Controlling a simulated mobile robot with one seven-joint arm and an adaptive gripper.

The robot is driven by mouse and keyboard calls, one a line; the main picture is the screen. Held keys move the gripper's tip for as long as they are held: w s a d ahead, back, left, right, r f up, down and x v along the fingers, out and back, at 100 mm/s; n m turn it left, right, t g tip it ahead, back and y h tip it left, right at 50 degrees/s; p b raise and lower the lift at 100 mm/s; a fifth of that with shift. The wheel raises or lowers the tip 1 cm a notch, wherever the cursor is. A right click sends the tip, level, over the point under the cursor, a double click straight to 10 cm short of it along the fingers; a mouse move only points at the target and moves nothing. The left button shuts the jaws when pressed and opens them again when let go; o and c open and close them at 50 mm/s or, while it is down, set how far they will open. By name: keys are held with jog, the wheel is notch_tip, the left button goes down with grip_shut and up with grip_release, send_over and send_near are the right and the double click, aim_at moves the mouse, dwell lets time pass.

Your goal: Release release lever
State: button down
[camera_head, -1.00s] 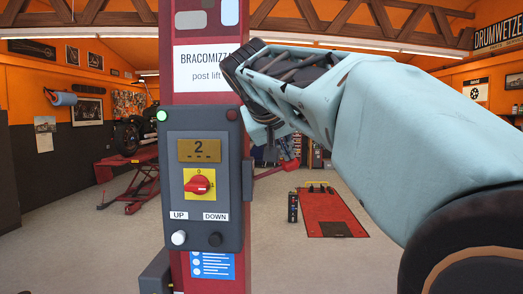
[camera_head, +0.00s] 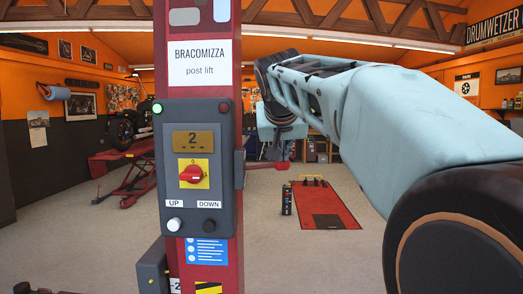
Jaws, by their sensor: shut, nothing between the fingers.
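My gripper (camera_head: 276,150) hangs at the end of my light blue arm, just right of the post and close to the lever in the picture. Its fingers are dark, small and partly hidden by my wrist. It is shut and holds nothing. I cannot tell whether it touches the lever.
A grey control box (camera_head: 198,168) with a red rotary switch (camera_head: 192,174) and UP and DOWN buttons is on the post's front. Behind stand a red motorcycle lift (camera_head: 130,178) and a flat red platform (camera_head: 325,205). Open floor lies between.

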jog(key=shift+d+f+m+y+b, duration=0.2)
jog(key=shift+d+f+y+b, duration=0.1)
jog(key=shift+f, duration=0.2)
jog(key=shift+d+f+m+y+b, duration=0.2)
jog(key=shift+f+b, duration=0.1)
jog(key=shift+f, duration=0.2)
jog(key=shift+f+y, duration=0.3)
jog(key=shift+f, duration=0.1)
jog(key=shift+f+b, duration=1)
